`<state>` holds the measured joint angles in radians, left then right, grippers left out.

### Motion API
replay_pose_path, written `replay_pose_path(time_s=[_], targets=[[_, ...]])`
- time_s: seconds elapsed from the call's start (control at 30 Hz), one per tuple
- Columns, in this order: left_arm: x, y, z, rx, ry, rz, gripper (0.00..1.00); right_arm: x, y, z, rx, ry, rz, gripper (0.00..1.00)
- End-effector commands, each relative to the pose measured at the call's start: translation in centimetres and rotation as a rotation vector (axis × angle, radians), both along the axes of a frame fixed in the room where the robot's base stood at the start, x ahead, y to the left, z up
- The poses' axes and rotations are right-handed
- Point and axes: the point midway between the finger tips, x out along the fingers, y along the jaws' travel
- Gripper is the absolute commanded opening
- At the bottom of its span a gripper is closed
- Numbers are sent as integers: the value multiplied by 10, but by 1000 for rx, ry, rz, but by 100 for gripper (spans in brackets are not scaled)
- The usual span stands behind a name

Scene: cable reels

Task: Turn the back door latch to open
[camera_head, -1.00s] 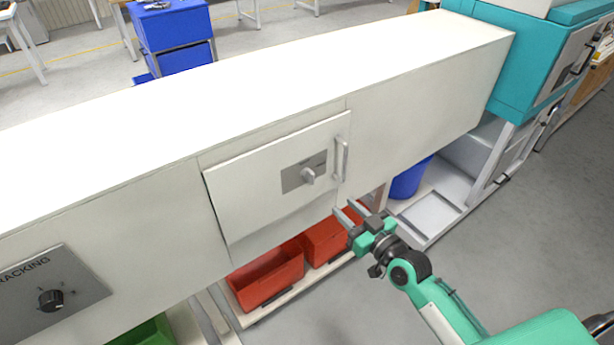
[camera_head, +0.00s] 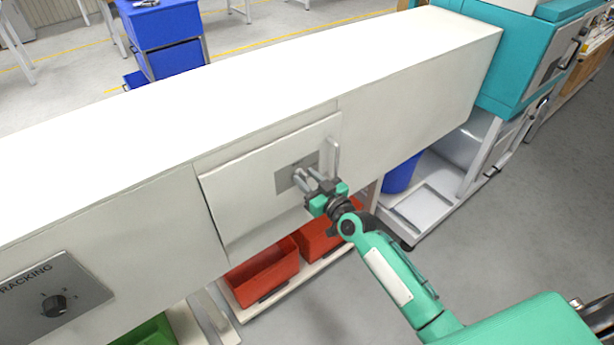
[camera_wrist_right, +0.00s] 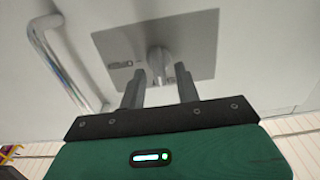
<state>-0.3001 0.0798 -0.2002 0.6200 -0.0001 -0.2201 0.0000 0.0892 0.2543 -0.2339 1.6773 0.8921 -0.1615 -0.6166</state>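The back door (camera_head: 250,205) is a white panel on the long white machine, and it looks shut. Its latch is a grey knob on a grey plate (camera_head: 283,181); in the right wrist view the latch knob (camera_wrist_right: 157,58) shows between and beyond my fingertips. My right gripper (camera_head: 306,178) is at the latch, with its fingers pointing at the plate. In the right wrist view the fingers (camera_wrist_right: 160,82) stand apart on either side of the knob; I cannot tell whether they touch it. My left gripper is not in view.
A vertical bar handle (camera_head: 333,160) sits at the door's right edge, close to my right gripper; it also shows in the right wrist view (camera_wrist_right: 66,62). Red bins (camera_head: 262,272) stand below the machine. A tracking dial (camera_head: 55,305) is at the lower left. Open floor lies at the right.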

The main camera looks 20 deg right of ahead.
Motion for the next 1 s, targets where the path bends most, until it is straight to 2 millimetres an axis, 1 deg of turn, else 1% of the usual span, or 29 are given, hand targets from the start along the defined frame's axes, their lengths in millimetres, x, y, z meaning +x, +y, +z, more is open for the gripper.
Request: replay_pose_path(time_s=[0.1,0.33,0.37,0.4,0.47,0.5,0.77,1.0], targets=[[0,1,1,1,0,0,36,4,1,0,0,0,0,33],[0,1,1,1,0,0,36,4,2,0,0,0,0,33],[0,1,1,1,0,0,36,4,2,0,0,0,0,31],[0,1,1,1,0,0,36,4,2,0,0,0,0,23],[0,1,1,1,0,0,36,4,1,0,0,0,0,11],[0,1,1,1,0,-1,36,4,1,0,0,0,0,3],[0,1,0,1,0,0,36,4,1,0,15,5,0,3],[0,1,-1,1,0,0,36,4,0,0,110,40,0,3]])
